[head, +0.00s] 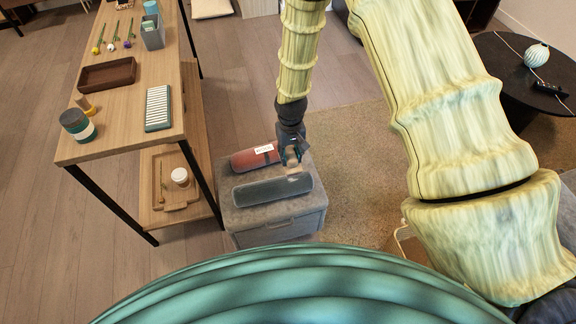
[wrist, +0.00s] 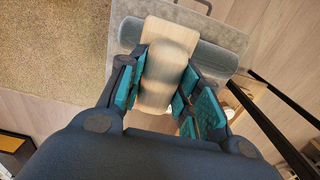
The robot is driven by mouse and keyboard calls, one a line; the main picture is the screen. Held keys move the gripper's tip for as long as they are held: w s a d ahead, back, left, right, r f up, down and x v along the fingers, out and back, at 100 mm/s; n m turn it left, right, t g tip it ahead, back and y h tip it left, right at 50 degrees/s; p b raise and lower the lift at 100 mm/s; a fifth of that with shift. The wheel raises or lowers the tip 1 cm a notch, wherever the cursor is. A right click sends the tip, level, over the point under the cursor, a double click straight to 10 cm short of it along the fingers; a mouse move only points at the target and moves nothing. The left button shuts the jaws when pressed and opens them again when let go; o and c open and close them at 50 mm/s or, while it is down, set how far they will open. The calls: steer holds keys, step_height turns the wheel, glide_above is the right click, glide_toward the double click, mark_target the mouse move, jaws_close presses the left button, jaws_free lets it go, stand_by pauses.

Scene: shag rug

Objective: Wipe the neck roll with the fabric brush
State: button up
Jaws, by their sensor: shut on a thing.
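My gripper (head: 291,160) is shut on the fabric brush, its teal fingers on either side of the wooden body. The brush (wrist: 168,62) is pale wood with a rounded, darker handle part in the wrist view. A dark grey cylinder, which looks like the neck roll (head: 262,192), lies on a grey storage box (head: 272,232). It also shows in the wrist view (wrist: 213,57), with the brush's wide end over its middle. I cannot tell whether they touch. The brush's underside is hidden.
A red roll with a white label (head: 250,160) lies behind the grey one on the box. A wooden shelf table (head: 120,135) with several small items stands to the left. A round black table (head: 510,70) is at the right. Rug lies right of the box.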

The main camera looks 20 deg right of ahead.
steer(key=f, duration=0.2)
steer(key=w+f+b, duration=0.1)
steer(key=f, duration=0.1)
steer(key=shift+w+f+b, duration=0.15)
steer(key=shift+f+b, duration=0.15)
step_height(320, 180, down, 8)
steer(key=b, duration=0.5)
steer(key=shift+r+b, duration=0.1)
steer(key=shift+b, duration=0.25)
steer(key=shift+d+r, duration=0.15)
steer(key=shift+d, duration=0.15)
steer(key=shift+d+f, duration=0.2)
steer(key=shift+d, duration=1.3)
steer(key=shift+d+f+b, duration=0.15)
steer(key=shift+f+b, duration=0.05)
steer(key=shift+b, duration=0.45)
steer(key=shift+a+r+p, duration=0.3)
steer(key=shift+p, duration=0.1)
steer(key=shift+a+p, duration=0.3)
steer(key=shift+a, duration=1.2)
steer(key=shift+a+r+p, duration=0.15)
steer(key=shift+r+p, duration=0.1)
steer(key=shift+p, duration=0.1)
steer(key=shift+r+p, duration=0.3)
steer(key=shift+r, duration=0.6)
steer(key=shift+r+p, duration=0.55)
steer(key=shift+r, duration=0.25)
steer(key=shift+r+p, duration=1.5)
steer(key=shift+r, duration=0.55)
